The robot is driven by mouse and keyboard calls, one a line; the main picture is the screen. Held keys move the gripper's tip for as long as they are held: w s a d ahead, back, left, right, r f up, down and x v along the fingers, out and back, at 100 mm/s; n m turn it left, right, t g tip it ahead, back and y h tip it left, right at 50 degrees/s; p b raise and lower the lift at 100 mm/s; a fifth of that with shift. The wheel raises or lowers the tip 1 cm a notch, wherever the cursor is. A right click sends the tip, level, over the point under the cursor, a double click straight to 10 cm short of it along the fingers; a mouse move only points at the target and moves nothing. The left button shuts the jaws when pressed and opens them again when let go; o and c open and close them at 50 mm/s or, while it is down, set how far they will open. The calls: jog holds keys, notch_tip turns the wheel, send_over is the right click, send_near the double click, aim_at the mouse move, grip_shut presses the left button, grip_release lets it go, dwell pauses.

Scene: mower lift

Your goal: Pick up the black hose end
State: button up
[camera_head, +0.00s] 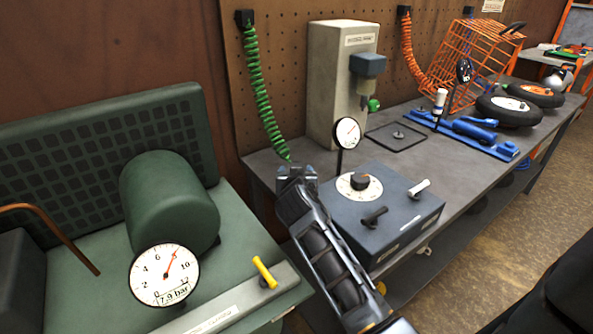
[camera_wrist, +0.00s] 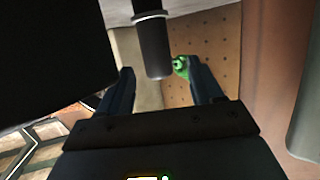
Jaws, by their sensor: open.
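A green coiled hose (camera_head: 262,90) hangs from a black mount on the pegboard, and its lower end runs down behind my gripper (camera_head: 297,171). In the wrist view my gripper (camera_wrist: 160,70) is open. A black cylinder (camera_wrist: 153,45) with a pale ring shows between its fingers, closer to the right one; it looks like the black hose end. I cannot tell whether a finger touches it. A small green piece (camera_wrist: 180,66) shows beside it at the right fingertip. In the head view the hose end is hidden by my gripper.
A blue-grey box (camera_head: 395,215) with a dial and levers stands right of my gripper, with a round gauge (camera_head: 347,132) behind it. A beige column (camera_head: 340,75) stands at the back. Left is a green machine (camera_head: 170,205) with a pressure gauge (camera_head: 165,275). An orange hose (camera_head: 410,50) hangs further right.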

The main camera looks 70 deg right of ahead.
jog(key=shift+p+x, duration=0.35)
jog(key=shift+x, duration=1.65)
jog(key=shift+s, duration=0.1)
jog(key=shift+c, duration=0.2)
jog(key=c, duration=1.1)
notch_tip(320, 180, up, 10)
jog(key=shift+r, duration=0.1)
